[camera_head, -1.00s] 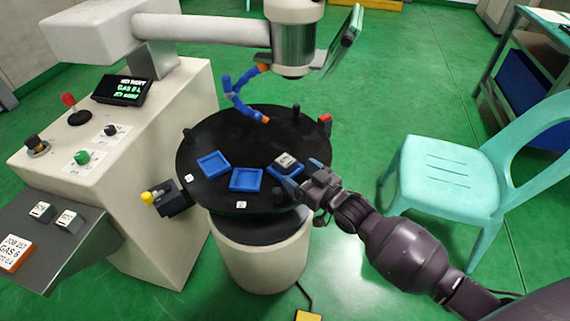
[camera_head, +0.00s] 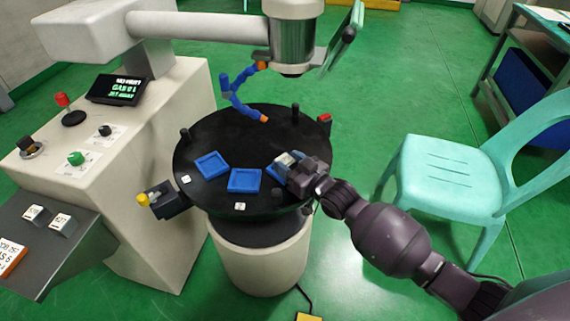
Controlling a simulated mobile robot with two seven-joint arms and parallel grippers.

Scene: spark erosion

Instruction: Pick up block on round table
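A small pale grey block (camera_head: 287,158) is at the right side of the black round table (camera_head: 215,137), over a blue square tray (camera_head: 272,170) that is mostly hidden. My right gripper (camera_head: 289,164) reaches in from the lower right, with its fingers around or right beside the block. The fingers hide part of the block, so I cannot tell whether they are closed on it. My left gripper is not in view.
Two empty blue trays, a left one (camera_head: 211,164) and a middle one (camera_head: 244,180), lie on the table. Short black posts stand at its rim. A blue jointed hose (camera_head: 241,103) hangs above. A turquoise chair (camera_head: 445,175) stands at right, a control console (camera_head: 150,130) at left.

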